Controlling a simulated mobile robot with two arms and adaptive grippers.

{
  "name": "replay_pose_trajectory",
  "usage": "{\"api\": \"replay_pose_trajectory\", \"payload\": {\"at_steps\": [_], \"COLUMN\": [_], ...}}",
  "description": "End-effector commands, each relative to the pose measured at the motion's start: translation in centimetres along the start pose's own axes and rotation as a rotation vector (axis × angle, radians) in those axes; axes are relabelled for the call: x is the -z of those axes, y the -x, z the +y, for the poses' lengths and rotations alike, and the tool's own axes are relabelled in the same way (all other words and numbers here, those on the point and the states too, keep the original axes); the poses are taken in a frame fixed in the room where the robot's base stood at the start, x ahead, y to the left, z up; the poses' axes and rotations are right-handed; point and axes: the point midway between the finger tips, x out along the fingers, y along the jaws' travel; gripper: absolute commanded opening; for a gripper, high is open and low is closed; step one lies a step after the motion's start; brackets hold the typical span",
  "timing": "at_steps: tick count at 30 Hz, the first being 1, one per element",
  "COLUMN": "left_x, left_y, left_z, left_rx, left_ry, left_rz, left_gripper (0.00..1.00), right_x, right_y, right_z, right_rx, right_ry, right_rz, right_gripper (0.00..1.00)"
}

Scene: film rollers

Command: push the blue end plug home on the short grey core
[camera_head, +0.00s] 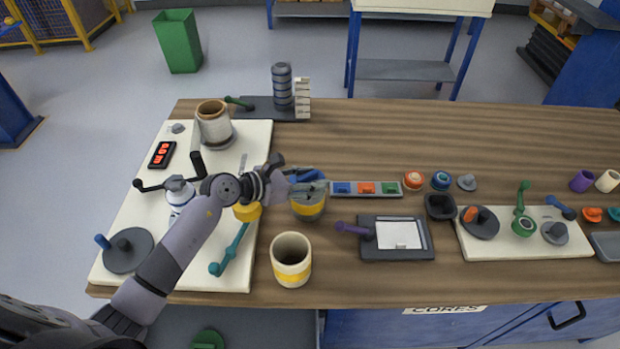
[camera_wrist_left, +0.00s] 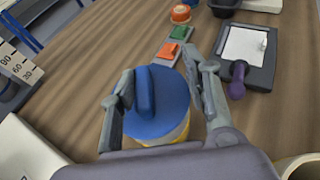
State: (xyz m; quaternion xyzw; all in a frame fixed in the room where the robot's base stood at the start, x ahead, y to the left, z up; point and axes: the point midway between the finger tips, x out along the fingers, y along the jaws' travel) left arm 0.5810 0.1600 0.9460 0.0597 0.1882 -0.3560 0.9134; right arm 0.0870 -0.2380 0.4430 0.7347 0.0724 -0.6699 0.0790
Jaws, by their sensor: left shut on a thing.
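The blue end plug (camera_wrist_left: 170,105) is a round disc with a raised bar grip, and it also shows in the head view (camera_head: 304,176). The short grey core (camera_head: 309,214) with a yellow band stands upright on the wooden table, directly below the plug. My left gripper (camera_head: 316,187) is shut on the plug, its fingers either side of it in the left wrist view (camera_wrist_left: 165,75). The plug covers the core's top; I cannot tell whether a gap is left between them. The fingers hide part of the core's rim. My right gripper is not in view.
A cream core with a yellow band (camera_head: 291,271) stands close in front. A white board (camera_head: 255,140) lies under my arm.

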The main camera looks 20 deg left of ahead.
Motion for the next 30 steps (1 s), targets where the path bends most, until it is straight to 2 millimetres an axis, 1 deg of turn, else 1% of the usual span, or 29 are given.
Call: {"api": "replay_pose_trajectory", "payload": {"at_steps": [19, 30], "left_x": [0.67, 0.55], "left_y": [-0.26, -0.22], "left_z": [-0.02, 0.03], "left_rx": [0.001, 0.000], "left_ry": [0.000, 0.000], "left_rz": [0.002, 0.001], "left_gripper": [0.18, 0.18], "right_x": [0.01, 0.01], "right_y": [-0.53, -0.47], "right_z": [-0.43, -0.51], "right_rx": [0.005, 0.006], "right_ry": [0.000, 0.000], "right_rz": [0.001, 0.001], "right_gripper": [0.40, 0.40]}}
